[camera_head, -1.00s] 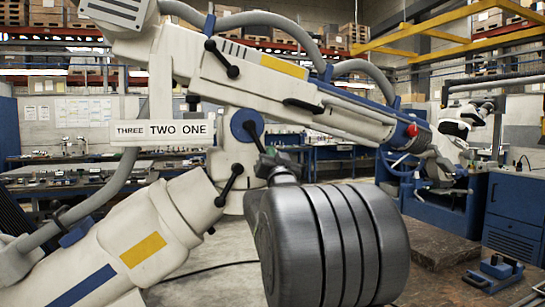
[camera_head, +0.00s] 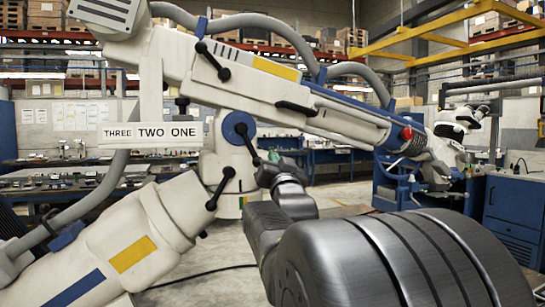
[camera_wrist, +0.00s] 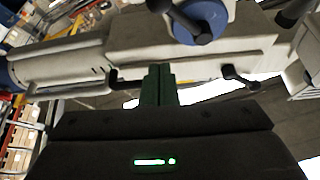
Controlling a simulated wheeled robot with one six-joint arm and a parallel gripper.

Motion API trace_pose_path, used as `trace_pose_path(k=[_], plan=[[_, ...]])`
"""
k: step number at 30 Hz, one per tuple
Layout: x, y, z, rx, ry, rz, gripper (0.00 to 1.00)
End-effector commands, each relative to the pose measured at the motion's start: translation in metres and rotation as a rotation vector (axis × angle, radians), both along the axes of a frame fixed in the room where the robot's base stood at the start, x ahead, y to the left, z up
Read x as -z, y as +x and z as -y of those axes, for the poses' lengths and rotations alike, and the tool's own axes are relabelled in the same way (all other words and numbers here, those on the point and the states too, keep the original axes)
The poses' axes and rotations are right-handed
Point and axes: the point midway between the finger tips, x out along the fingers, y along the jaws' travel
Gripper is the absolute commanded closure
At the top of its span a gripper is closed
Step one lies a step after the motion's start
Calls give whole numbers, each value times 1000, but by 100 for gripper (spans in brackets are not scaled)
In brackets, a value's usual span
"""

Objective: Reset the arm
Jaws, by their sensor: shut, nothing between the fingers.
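The white jointed microscope arm (camera_head: 270,95) spans the head view, its upper boom sloping down to the right. Three black levers show on it: an upper lever (camera_head: 213,61), a middle lever (camera_head: 248,145) on a blue disc, and a lower lever (camera_head: 220,188). The blue disc (camera_wrist: 205,15) and its lever also show in the wrist view. My gripper (camera_wrist: 158,85) has its green fingers together and empty, pointing toward the white arm. In the head view my gripper (camera_head: 272,157) is small and partly hidden, close to the middle lever's tip; contact cannot be told.
A sign plate (camera_head: 150,135) reading THREE, TWO, ONE stands left of the joint. A grey hose (camera_head: 250,20) loops above the boom. Blue cabinets (camera_head: 514,207) stand at right, and workbenches (camera_head: 60,180) behind left. Some open floor (camera_head: 340,195) shows behind the arm.

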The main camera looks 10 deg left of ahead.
Motion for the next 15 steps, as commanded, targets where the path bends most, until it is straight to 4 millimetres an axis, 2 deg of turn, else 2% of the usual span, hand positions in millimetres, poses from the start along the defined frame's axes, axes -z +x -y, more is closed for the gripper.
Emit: trace_pose_path(k=[6, 15], plan=[[6, -13, 5, 0, -1, 0, 100], [6, -14, 5, 0, -1, 0, 100]])
